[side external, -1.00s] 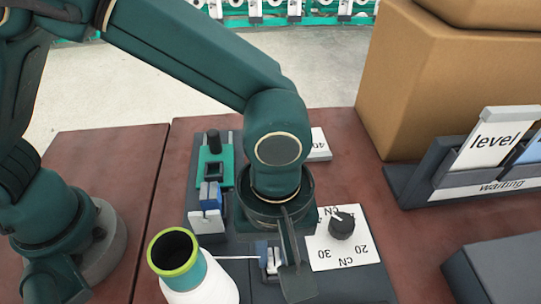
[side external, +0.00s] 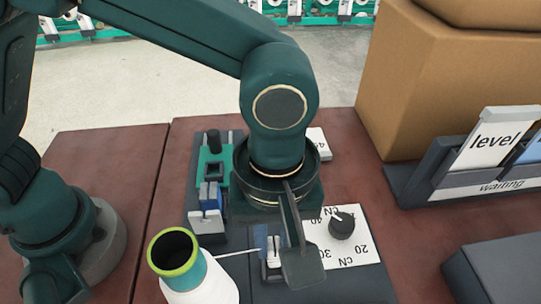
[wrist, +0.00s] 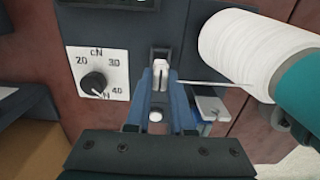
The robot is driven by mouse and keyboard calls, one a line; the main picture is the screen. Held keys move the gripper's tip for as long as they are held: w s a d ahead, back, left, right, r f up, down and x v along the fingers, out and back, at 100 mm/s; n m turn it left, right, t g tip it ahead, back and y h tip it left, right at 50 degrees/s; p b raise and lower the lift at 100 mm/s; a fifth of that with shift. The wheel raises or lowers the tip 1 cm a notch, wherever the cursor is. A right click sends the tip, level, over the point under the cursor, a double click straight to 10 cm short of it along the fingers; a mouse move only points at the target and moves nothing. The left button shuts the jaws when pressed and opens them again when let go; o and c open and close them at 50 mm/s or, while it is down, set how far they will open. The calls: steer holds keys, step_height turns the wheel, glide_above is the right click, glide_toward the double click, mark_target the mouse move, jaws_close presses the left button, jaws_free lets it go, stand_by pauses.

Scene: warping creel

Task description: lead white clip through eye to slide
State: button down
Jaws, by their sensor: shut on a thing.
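The white clip (side external: 272,250) is between the blue fingers of my gripper (side external: 268,240), just above a small dark holder at the front of the dark base. In the wrist view my gripper (wrist: 160,88) is shut on the white clip (wrist: 160,73). A pale thread (side external: 236,252) runs from the clip to the white yarn cone (side external: 197,283). A green slide (side external: 215,168) with a black knob lies at the back left of the base. A blue-and-white piece (side external: 209,205) stands in front of it. I cannot clearly make out the eye.
A black dial (side external: 341,226) on a white cN scale is right of my gripper. The cone with its yellow-green rim stands close on the left. A card rack (side external: 470,180) and cardboard box (side external: 440,90) stand at the right. The red-brown table is partly bare.

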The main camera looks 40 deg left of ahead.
steer(key=shift+r, duration=0.35)
steer(key=shift+r, duration=1.5)
steer(key=shift+r, duration=0.1)
steer(key=shift+r, duration=0.9)
steer(key=a, duration=0.3)
steer(key=shift+w+a, duration=0.2)
steer(key=shift+w, duration=0.05)
